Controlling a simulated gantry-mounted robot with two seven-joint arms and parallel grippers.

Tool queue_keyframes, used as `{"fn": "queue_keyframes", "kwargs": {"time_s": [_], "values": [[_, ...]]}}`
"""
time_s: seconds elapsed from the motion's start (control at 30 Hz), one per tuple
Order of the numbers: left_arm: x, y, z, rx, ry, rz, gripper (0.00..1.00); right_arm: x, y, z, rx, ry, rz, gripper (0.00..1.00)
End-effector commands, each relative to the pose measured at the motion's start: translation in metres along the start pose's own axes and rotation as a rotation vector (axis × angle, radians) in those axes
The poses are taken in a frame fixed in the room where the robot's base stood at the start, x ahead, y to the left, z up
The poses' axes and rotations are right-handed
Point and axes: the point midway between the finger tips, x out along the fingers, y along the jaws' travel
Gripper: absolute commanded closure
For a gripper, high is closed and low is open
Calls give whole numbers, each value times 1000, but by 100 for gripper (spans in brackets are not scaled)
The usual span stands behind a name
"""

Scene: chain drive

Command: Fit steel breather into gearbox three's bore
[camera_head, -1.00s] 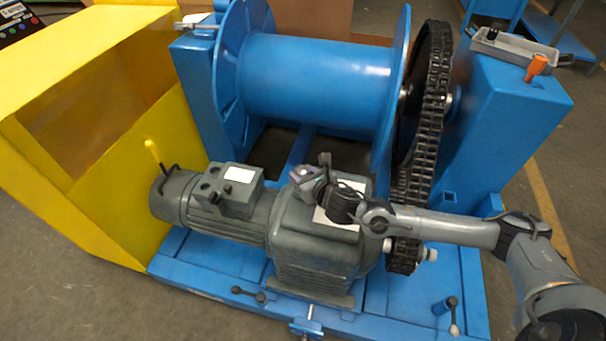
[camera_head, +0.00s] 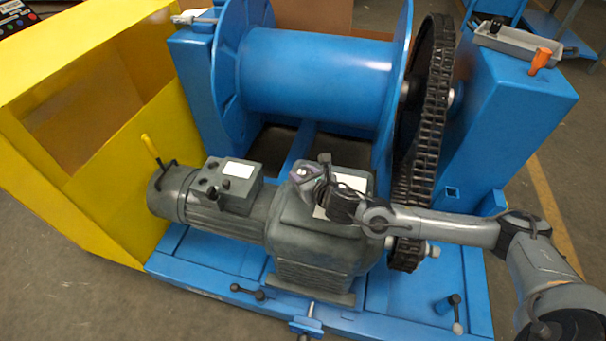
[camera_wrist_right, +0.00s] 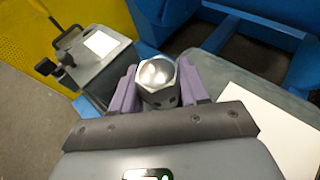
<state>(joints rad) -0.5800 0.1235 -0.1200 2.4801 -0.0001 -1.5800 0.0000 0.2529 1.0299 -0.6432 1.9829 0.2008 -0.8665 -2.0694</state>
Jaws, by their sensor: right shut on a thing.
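The steel breather (camera_wrist_right: 158,78) is a shiny hex-shaped cap with a domed top, held between the purple fingers of my right gripper (camera_wrist_right: 160,92) in the right wrist view. In the head view my right gripper (camera_head: 305,176) is over the top of the grey gearbox (camera_head: 312,245), at its far left part, with the breather (camera_head: 302,172) small at its tip. The bore is not visible; the gripper and breather cover that part of the housing. I cannot tell whether the breather touches the gearbox. My left gripper is not in view.
A grey motor (camera_head: 228,215) with a terminal box (camera_head: 232,178) adjoins the gearbox on the left. Behind stand the blue drum (camera_head: 318,80) and black chain (camera_head: 430,130). A yellow guard (camera_head: 150,195) is at left.

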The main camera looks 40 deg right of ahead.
Motion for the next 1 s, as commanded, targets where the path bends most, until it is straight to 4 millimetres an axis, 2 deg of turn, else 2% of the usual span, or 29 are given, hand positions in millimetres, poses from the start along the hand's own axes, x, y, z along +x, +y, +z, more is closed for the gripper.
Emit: {"fn": "queue_keyframes", "kwargs": {"time_s": [0.13,0.17,0.33,0.73,0.87,1.0], "values": [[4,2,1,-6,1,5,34,2,0,-4,0,-1,0,89],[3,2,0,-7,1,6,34,1,0,-3,0,-1,0,53],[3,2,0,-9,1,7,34,1,0,-2,0,-1,0,27],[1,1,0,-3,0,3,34,-4,0,-3,-2,1,0,26],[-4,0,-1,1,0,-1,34,-18,0,-2,-4,1,0,26],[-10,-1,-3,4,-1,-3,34,-42,0,-2,-4,1,2,26]]}}
